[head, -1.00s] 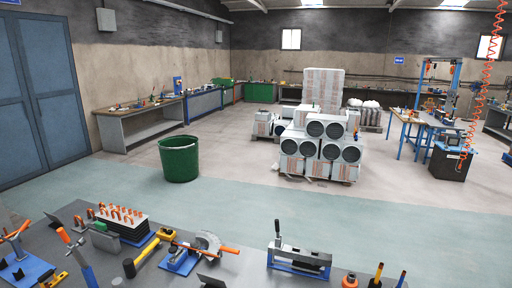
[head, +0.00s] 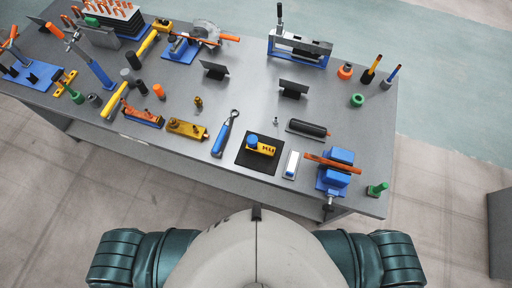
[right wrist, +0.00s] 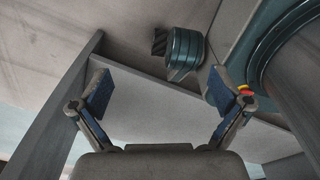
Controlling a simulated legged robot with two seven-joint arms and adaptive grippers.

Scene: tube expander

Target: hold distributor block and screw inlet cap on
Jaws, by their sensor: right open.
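A yellow block with small round marks (head: 187,129) lies near the front edge of the bench, left of centre. A second yellow block with dark lettering and a blue round part (head: 262,147) lies on a black mat (head: 243,160). I cannot tell for certain which is the distributor block. A small brass-coloured fitting (head: 198,102) stands behind the first block; I cannot tell whether it is the inlet cap. My right gripper (right wrist: 161,90) is open and empty in the right wrist view, with its fingers wide apart. Neither gripper shows in the head view.
The grey bench (head: 240,95) is crowded with tools. A blue vise (head: 337,170) stands at its front right, beside a white-topped block (head: 291,164). A blue-handled ratchet (head: 225,133) lies left of the mat. Bare bench shows around the middle.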

